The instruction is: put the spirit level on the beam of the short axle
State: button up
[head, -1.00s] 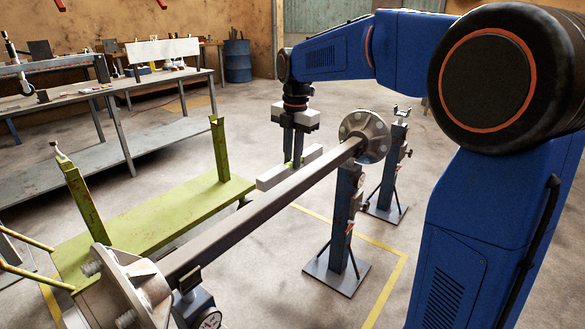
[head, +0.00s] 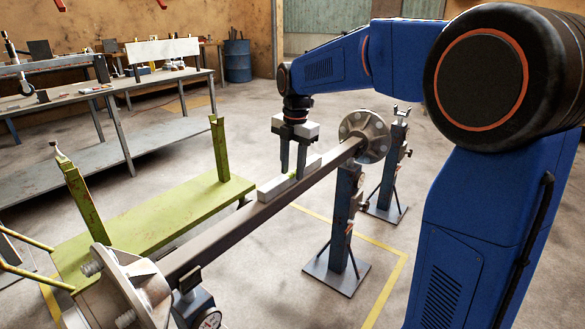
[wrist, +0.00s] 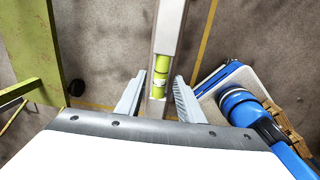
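The spirit level (head: 272,189) is a pale bar with a green vial. In the head view it lies lengthwise along the beam (head: 226,229) of the axle, towards the far hub flange, and looks to rest on top. The wrist view shows the level (wrist: 169,30) and its green vial between my fingers, over the beam. My gripper (head: 293,172) is open around the level's middle, pointing down. In the wrist view a gap shows on each side between my fingers (wrist: 158,95) and the level. The level's underside is hidden.
A blue stand (head: 343,220) carries the axle near the far flange (head: 364,136); another stand (head: 391,165) is behind it. A green frame with uprights (head: 150,220) lies left of the beam. A workbench (head: 80,95) is at the back left. Floor on the right is open.

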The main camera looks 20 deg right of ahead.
aim_at(294, 174)
notch_tip(294, 174, up, 12)
jog(key=shift+s+d, duration=0.2)
jog(key=shift+s, duration=0.15)
jog(key=s+d+f+m+t, duration=0.1)
jog(key=s+d+f+m, duration=0.15)
jog(key=s+m, duration=0.45)
jog(key=s+d+f+m+t, duration=0.1)
jog(key=s+d+f+m, duration=0.3)
jog(key=s, duration=0.6)
jog(key=s+f+m+t, duration=0.2)
jog(key=s+f+m, duration=1)
jog(key=s+m, duration=0.2)
jog(key=shift+s+f, duration=0.2)
jog(key=shift+s, duration=0.7)
jog(key=shift+c, duration=0.6)
